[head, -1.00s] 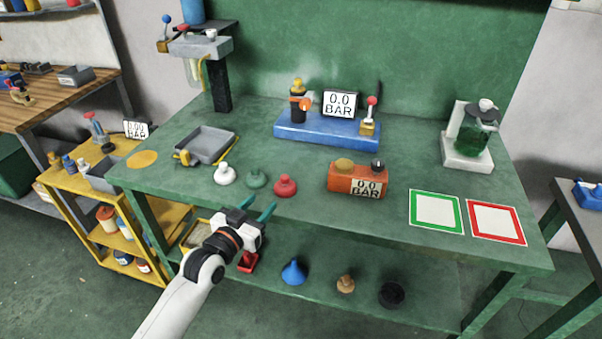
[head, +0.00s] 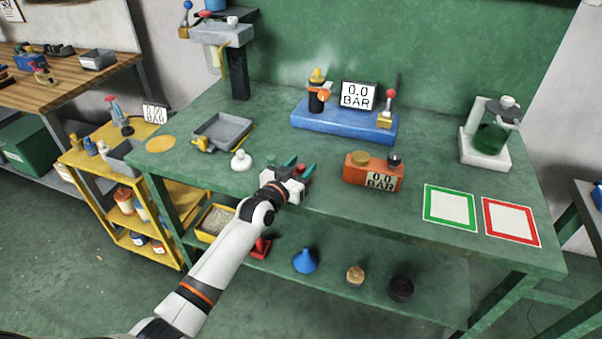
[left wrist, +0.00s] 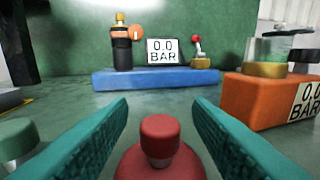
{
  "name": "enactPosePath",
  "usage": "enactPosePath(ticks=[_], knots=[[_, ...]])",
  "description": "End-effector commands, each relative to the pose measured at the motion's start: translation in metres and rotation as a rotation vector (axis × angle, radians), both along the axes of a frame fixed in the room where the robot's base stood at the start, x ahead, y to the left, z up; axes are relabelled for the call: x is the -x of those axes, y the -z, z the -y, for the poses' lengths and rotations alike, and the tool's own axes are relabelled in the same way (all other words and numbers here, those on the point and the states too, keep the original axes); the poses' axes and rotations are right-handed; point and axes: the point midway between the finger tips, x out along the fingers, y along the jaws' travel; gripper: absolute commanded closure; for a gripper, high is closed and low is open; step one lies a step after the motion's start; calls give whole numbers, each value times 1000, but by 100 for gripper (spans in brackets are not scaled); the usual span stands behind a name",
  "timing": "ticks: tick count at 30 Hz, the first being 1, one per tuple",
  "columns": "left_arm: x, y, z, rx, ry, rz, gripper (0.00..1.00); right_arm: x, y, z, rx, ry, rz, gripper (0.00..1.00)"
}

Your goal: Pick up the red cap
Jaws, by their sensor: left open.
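The red cap (left wrist: 160,150) has a round knob on a wider base and stands upright on the green bench. In the left wrist view it is low in the middle, between my two teal fingers, with a gap to each finger. In the head view my left gripper (head: 300,167) hides most of it; only a bit of red shows at the fingers. My left gripper is open and holds nothing. A green cap (left wrist: 17,140) is left of the fingers in the left wrist view. A white cap (head: 241,161) stands further left. My right gripper is not in view.
An orange gauge block (head: 373,173) stands right of the gripper. A blue base (head: 345,124) with a valve and display is behind. A grey tray (head: 222,131) lies at the left. Green-framed (head: 449,207) and red-framed (head: 511,221) pads lie at the right. Bench is clear between.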

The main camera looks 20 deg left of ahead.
Motion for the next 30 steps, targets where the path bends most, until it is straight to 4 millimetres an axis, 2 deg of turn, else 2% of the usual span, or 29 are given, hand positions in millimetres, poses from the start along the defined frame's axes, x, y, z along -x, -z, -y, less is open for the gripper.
enactPosePath(ticks=[8, 11, 17, 25, 30], knots=[[-4, 0, 1, 1, 0, 0, 54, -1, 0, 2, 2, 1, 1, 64], [-4, 0, 1, 1, 0, 0, 67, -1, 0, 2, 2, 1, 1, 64], [-4, 1, 1, 1, 0, 0, 100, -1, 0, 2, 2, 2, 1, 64], [-4, -3, 1, 1, 0, 2, 100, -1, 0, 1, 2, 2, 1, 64], [-4, -27, 2, 4, 1, 5, 100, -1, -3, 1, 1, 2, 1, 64]])
